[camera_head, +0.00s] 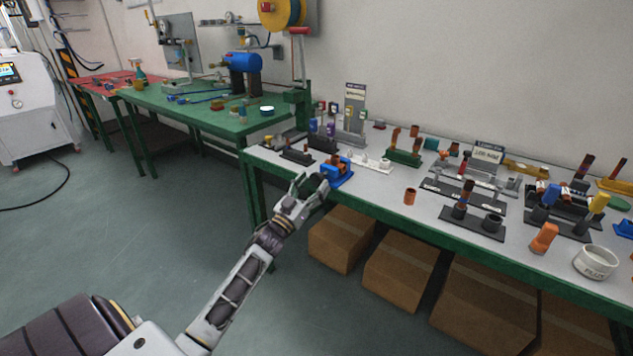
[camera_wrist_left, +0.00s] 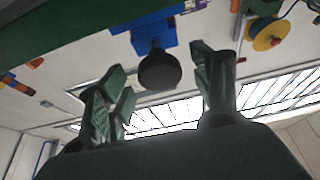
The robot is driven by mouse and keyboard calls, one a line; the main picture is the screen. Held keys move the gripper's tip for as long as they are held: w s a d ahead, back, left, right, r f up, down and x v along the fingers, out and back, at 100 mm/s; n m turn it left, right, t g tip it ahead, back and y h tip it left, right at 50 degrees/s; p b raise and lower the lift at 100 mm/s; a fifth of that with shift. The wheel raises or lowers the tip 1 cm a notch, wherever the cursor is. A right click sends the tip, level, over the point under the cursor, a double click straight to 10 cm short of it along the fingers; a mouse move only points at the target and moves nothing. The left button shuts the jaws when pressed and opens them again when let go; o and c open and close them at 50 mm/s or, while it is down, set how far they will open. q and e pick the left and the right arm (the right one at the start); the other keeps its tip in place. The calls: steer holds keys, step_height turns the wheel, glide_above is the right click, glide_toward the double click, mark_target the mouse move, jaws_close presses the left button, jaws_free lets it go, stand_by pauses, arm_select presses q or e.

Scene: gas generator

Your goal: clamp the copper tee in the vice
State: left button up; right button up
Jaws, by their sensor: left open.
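A small blue vice (camera_head: 337,176) stands at the left front edge of the grey-topped bench. A copper-coloured piece (camera_head: 343,163) shows at its top, probably the tee; I cannot tell whether the jaws grip it. My left gripper (camera_head: 312,186) is open just left of the vice. In the left wrist view, the vice's blue body (camera_wrist_left: 150,30) carries a round dark knob (camera_wrist_left: 158,70). The knob lies between the open fingers of my left gripper (camera_wrist_left: 160,85), with gaps on both sides. The copper piece is not clear in that view. My right gripper is not in view.
A copper-coloured cylinder (camera_head: 410,196) stands right of the vice. Black racks (camera_head: 474,222), an orange object (camera_head: 543,238) and a white bowl (camera_head: 596,262) are farther right. Cardboard boxes (camera_head: 400,272) fill the space below. A green bench (camera_head: 200,112) is at the left; the floor before it is clear.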

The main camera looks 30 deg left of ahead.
arm_select(q)
steer(key=shift+x, duration=1.1)
steer(key=shift+c, duration=0.2)
steer(key=c, duration=1)
